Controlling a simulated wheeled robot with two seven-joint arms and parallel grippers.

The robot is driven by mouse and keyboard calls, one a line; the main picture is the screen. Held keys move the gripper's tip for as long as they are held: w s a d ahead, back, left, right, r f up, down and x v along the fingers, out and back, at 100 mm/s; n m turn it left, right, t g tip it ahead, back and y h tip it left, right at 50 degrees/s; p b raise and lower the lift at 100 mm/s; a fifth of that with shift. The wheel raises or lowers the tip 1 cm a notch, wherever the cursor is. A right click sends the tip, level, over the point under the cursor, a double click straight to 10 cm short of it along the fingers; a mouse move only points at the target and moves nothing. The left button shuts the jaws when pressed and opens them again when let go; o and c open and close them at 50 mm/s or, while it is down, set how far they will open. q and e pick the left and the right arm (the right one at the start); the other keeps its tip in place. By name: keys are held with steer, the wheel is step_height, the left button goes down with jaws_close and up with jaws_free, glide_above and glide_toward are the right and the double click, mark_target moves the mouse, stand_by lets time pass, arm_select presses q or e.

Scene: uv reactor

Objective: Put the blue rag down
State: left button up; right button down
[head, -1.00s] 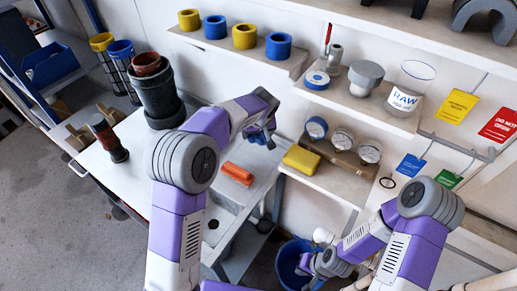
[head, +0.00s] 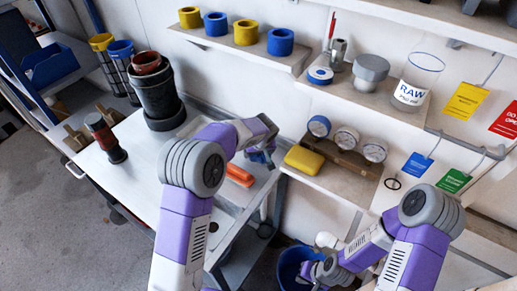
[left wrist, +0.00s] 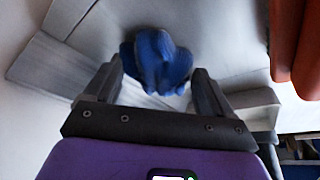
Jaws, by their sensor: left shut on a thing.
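The blue rag (left wrist: 157,58) is a bunched, crumpled cloth between and beyond the tips of my left gripper (left wrist: 160,84). The gripper is shut on it over a pale grey surface; whether the rag touches that surface is unclear.
A yellow sponge-like block (head: 304,159) and several round gauges sit on the low shelf to the right. Shelves above hold rings and a RAW jar (head: 414,82).

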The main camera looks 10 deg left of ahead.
mark_target(261, 158)
arm_select(q)
steer(key=o, duration=0.8)
steer(key=shift+f, duration=0.15)
steer(key=p+v, duration=0.2)
steer(key=v, duration=0.4)
steer(key=shift+d, duration=0.15)
steer(key=shift+s+d+r, duration=0.1)
steer(key=shift+s+r, duration=0.2)
steer(key=shift+r, duration=0.35)
